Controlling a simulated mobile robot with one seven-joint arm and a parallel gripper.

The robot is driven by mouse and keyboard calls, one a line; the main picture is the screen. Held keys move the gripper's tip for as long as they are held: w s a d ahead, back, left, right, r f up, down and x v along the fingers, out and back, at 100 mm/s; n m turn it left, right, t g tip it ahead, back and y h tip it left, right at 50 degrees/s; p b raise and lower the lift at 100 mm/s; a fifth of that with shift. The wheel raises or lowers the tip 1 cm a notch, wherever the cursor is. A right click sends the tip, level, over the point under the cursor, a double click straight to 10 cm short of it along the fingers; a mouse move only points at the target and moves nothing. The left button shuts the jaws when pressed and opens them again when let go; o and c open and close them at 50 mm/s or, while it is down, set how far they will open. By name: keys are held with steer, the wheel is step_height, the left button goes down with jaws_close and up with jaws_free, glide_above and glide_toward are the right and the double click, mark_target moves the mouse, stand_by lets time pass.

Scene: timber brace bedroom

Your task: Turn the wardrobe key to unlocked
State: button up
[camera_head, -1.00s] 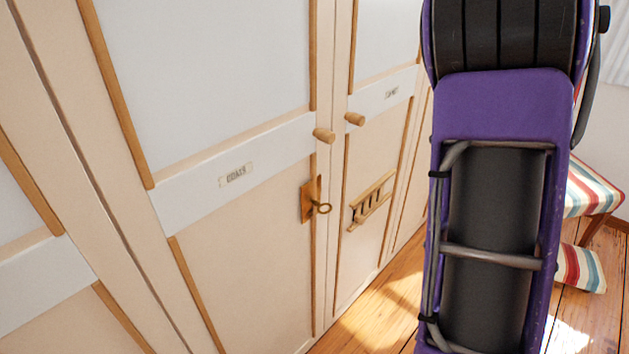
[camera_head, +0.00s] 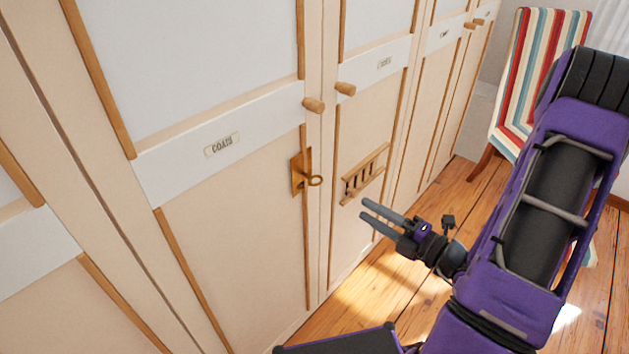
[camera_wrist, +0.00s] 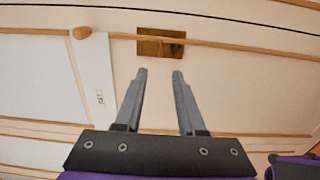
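The brass wardrobe key (camera_head: 315,180) sits in a brass lock plate (camera_head: 297,175) on the edge of the door labelled "COATS" (camera_head: 222,146). The key's ring-shaped bow sticks out to the right of the plate. My gripper (camera_head: 364,209) is right of the key and a little lower, apart from it, with its fingers pointing toward the wardrobe. In the wrist view, the two grey fingers (camera_wrist: 159,75) are spread with nothing between them. The lock plate (camera_wrist: 150,47) shows just beyond the fingertips there; the key is hard to make out.
Wooden knobs (camera_head: 313,104) and (camera_head: 345,88) stick out above the lock. A small wooden rack (camera_head: 366,175) is fixed to the neighbouring door near my gripper. A striped chair (camera_head: 530,75) stands at the back right. The wooden floor (camera_head: 470,200) between is open.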

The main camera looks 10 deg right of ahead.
mark_target(320, 183)
steer(key=b+x, duration=0.1)
steer(key=x, duration=1.5)
jaws_close()
